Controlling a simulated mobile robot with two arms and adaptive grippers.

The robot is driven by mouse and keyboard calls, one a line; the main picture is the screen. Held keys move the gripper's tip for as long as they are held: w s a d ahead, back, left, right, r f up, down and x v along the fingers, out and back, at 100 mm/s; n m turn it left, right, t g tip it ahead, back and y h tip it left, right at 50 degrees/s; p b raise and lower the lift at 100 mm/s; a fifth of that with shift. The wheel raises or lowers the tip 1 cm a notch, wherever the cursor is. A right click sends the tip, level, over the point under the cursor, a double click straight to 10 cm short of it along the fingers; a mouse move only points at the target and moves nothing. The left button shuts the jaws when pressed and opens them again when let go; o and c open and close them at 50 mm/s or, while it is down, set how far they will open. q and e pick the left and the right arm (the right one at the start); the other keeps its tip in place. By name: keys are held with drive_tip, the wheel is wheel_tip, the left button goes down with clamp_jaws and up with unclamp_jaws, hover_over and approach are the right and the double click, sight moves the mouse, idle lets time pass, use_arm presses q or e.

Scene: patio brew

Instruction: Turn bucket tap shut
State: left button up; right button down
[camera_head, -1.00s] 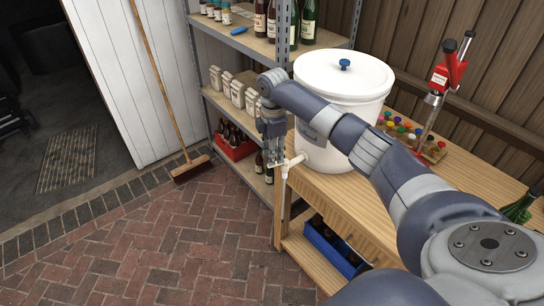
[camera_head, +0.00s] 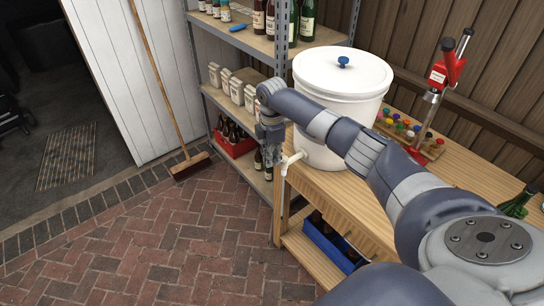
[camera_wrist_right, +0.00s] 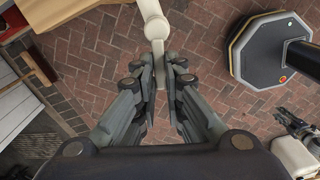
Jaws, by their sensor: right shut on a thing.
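The white lidded bucket (camera_head: 335,110) stands on the wooden bench's left end. Its off-white tap (camera_head: 291,164) sticks out low on the bucket's left side, with the spout pointing down. My right gripper (camera_head: 270,172) is at the tap, fingers pointing down. In the right wrist view the tap (camera_wrist_right: 154,28) comes in from the top, and its narrow end lies between the fingertips of the right gripper (camera_wrist_right: 160,78), which is shut on it. The fingers partly hide the handle, and its exact angle is unclear. A dark finger-like part at the right edge looks like my left gripper (camera_wrist_right: 290,122).
The bench (camera_head: 340,205) holds a red capper (camera_head: 437,90) and colored caps. A blue crate (camera_head: 330,240) is underneath. A broom (camera_head: 160,90) leans left. The brick floor in front is clear.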

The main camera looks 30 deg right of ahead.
drive_tip(key=shift+w, duration=0.1)
drive_tip(key=shift+w+d+r+m+p, duration=0.15)
drive_tip(key=shift+w+d+m, duration=0.45)
drive_tip(key=shift+m, duration=1.85)
drive_tip(key=shift+w+d+f+m+p, duration=0.1)
drive_tip(key=shift+w+d+m+p, duration=0.35)
drive_tip(key=shift+m, duration=1.95)
drive_tip(key=shift+w+d+r+m, duration=0.1)
drive_tip(key=shift+w+d+m, duration=0.65)
drive_tip(key=shift+m, duration=1.7)
drive_tip(key=shift+s+d, duration=0.1)
drive_tip(key=shift+d, duration=0.1)
drive_tip(key=c, duration=1.7)
unclamp_jaws()
